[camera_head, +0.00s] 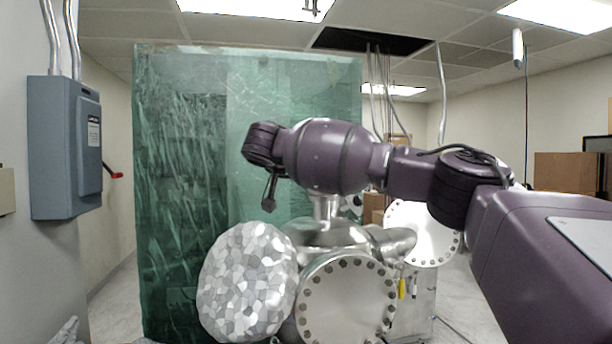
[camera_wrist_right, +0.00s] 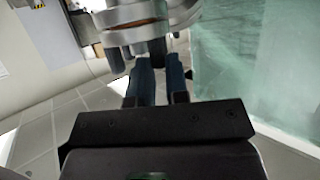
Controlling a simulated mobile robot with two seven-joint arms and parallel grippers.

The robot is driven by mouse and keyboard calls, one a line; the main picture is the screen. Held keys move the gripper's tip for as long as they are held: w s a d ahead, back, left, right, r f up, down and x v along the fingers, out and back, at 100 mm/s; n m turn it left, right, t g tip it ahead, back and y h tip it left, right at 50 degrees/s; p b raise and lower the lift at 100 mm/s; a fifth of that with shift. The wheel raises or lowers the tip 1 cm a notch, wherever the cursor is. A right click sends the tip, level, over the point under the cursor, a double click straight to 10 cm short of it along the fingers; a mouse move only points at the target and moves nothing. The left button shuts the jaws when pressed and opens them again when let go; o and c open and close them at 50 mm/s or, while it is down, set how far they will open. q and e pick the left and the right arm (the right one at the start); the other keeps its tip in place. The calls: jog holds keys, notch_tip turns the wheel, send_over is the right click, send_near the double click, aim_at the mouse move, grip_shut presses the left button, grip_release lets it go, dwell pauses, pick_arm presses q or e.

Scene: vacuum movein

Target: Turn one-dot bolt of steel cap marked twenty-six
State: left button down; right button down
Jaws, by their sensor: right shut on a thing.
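A steel chamber (camera_head: 330,235) stands ahead in the head view with round caps on it. One bolted steel cap (camera_head: 345,305) faces me, and another (camera_head: 425,232) is behind it at the right. No number or dots can be read, so I cannot tell which cap is marked twenty-six. My right gripper (camera_head: 268,203) is small in the head view, above a grey-white mosaic-patterned disc (camera_head: 248,282). In the right wrist view its two blue fingers (camera_wrist_right: 162,75) are around a dark bolt (camera_wrist_right: 157,50) at a flange rim (camera_wrist_right: 135,14). My left gripper is not in view.
A large green translucent panel (camera_head: 180,190) stands behind the chamber at the left. A grey electrical box (camera_head: 65,148) is on the left wall. Cardboard boxes (camera_head: 566,172) are at the far right. My purple right arm spans the space above the chamber.

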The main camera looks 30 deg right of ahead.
pick_arm(q)
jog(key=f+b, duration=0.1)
jog(key=b, duration=0.1)
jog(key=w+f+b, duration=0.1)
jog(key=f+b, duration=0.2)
jog(key=b, duration=0.1)
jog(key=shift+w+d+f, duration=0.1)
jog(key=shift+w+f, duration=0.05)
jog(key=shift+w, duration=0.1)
pick_arm(e)
jog(key=n+t+y, duration=0.2)
jog(key=n, duration=0.1)
jog(key=shift+s+t, duration=0.15)
jog(key=shift+t, duration=0.25)
jog(key=c, duration=1.1)
grip_release()
jog(key=shift+d, duration=0.1)
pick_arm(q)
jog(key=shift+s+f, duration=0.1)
